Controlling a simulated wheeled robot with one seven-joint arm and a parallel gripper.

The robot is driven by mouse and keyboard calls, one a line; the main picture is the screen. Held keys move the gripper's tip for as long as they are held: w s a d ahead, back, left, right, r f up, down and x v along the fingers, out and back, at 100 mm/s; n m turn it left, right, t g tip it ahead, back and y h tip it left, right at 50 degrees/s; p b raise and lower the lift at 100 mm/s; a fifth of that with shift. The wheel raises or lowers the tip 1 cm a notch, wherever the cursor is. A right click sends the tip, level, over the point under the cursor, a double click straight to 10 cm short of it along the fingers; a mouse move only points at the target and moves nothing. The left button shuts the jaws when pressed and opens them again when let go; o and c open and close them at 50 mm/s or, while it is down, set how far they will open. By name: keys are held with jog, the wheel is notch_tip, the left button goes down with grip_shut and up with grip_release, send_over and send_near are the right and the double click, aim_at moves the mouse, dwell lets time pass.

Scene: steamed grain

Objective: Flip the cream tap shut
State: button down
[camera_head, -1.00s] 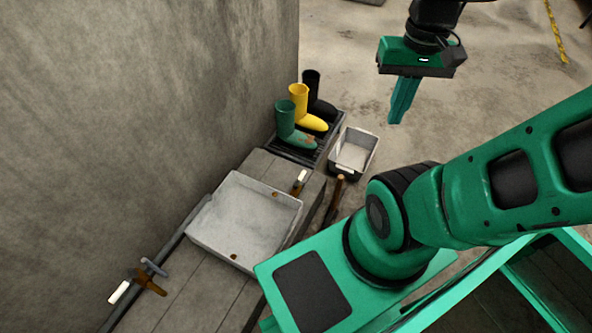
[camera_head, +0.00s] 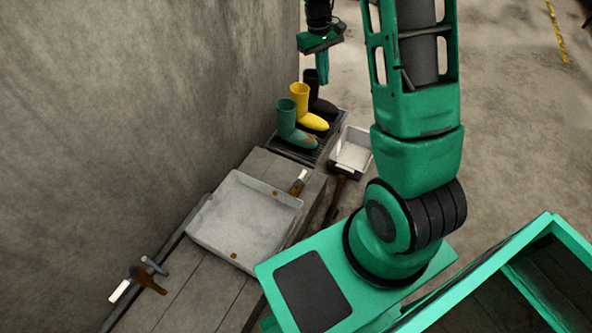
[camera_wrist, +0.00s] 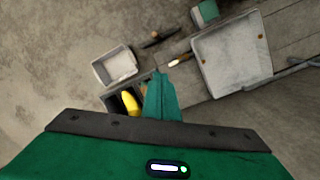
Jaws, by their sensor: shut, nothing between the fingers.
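The tap's cream handle (camera_head: 120,291) shows at the lower left of the head view, beside a brown tap body (camera_head: 148,281) on the wall pipe. The handle points down and left from the body. I cannot make out the tap in the wrist view. My gripper (camera_head: 323,80) is at the top of the head view, above and behind the boots, far from the tap. Its teal fingers are together and empty; they also show in the wrist view (camera_wrist: 160,85), pointing down past the boots.
A white basin (camera_head: 245,222) stands on the grey bench between boots and tap. Green (camera_head: 287,120), yellow (camera_head: 302,105) and black (camera_head: 318,95) boots stand on a dark rack. A white bin (camera_head: 352,152) is beside them. A brown-and-cream tool (camera_head: 299,182) lies near the basin. The rough wall (camera_head: 130,110) borders the left.

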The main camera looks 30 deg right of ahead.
jog(key=n, duration=0.2)
send_over(300, 179)
jog(key=w+d, duration=0.5)
notch_tip(300, 179, down, 10)
jog(key=w+a+f+n, duration=0.2)
jog(key=w+f, duration=0.2)
jog(key=f, duration=0.7)
jog(key=a+f+n, duration=0.1)
jog(key=a+f, duration=0.1)
jog(key=f, duration=0.9)
jog(key=a+f+n, duration=0.2)
jog(key=a+f, duration=0.1)
jog(key=f, duration=0.8)
jog(key=shift+w+a+g, duration=0.35)
jog(key=shift+w+g, duration=0.05)
jog(key=shift+w, duration=0.05)
jog(key=s+d+f, duration=0.3)
jog(key=s+f, duration=0.2)
jog(key=f, duration=0.5)
jog(key=shift+s+d+f, duration=0.15)
jog(key=shift+d+f, duration=0.1)
jog(key=shift+a, duration=0.15)
